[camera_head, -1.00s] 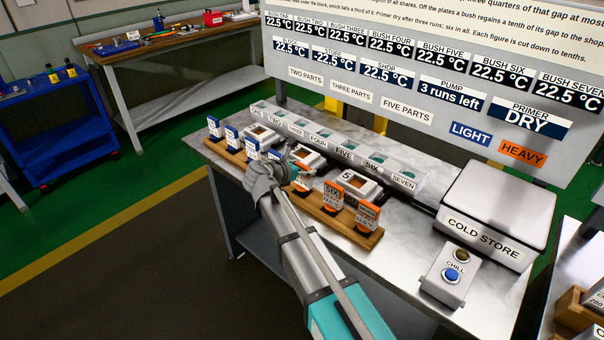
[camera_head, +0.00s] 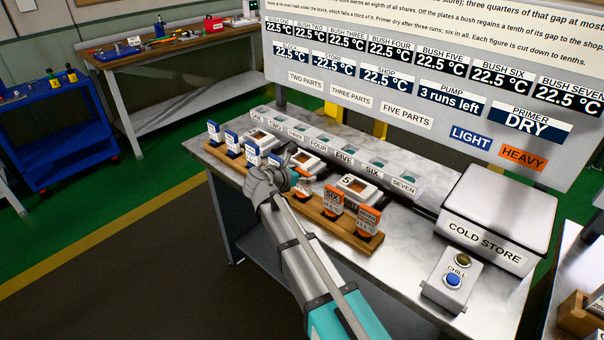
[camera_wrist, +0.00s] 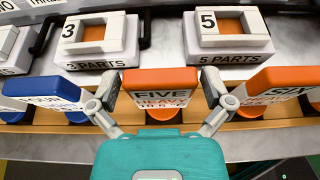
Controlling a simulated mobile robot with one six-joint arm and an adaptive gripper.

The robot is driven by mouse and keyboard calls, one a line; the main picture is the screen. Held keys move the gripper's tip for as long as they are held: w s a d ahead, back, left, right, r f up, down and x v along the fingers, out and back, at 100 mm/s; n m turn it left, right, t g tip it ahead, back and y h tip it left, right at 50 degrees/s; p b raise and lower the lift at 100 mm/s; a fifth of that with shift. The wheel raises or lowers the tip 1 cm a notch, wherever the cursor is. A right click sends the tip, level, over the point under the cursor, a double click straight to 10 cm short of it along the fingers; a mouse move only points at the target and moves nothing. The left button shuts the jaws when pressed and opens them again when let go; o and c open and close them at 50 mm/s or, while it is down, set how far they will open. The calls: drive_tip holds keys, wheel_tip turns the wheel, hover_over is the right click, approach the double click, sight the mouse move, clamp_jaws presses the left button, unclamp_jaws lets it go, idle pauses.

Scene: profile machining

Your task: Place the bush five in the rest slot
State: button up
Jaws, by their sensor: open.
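Bush five (camera_wrist: 160,78) is an orange block with a white face reading FIVE HEAVY, upright in the wooden rack (camera_wrist: 255,125). My gripper (camera_wrist: 162,92) is open, with one finger on each side of bush five; I cannot tell if they touch it. In the head view my gripper (camera_head: 288,172) is over the rack and partly hides bush five (camera_head: 304,187). Behind the rack, a grey strip (camera_head: 318,146) has a row of recesses labelled ONE to SEVEN. I see no slot marked as rest.
Bush four (camera_wrist: 45,92), blue, and bush six (camera_wrist: 282,85), orange, flank bush five closely. White blocks marked 3 (camera_wrist: 100,60) and 5 (camera_wrist: 225,57) stand just behind. The cold store (camera_head: 498,210) and chill button box (camera_head: 450,278) are at the right.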

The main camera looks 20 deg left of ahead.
drive_tip(key=shift+r, duration=0.1)
drive_tip(key=shift+r, duration=0.1)
drive_tip(key=p+v, duration=0.4)
drive_tip(key=v, duration=0.8)
drive_tip(key=shift+p, duration=0.4)
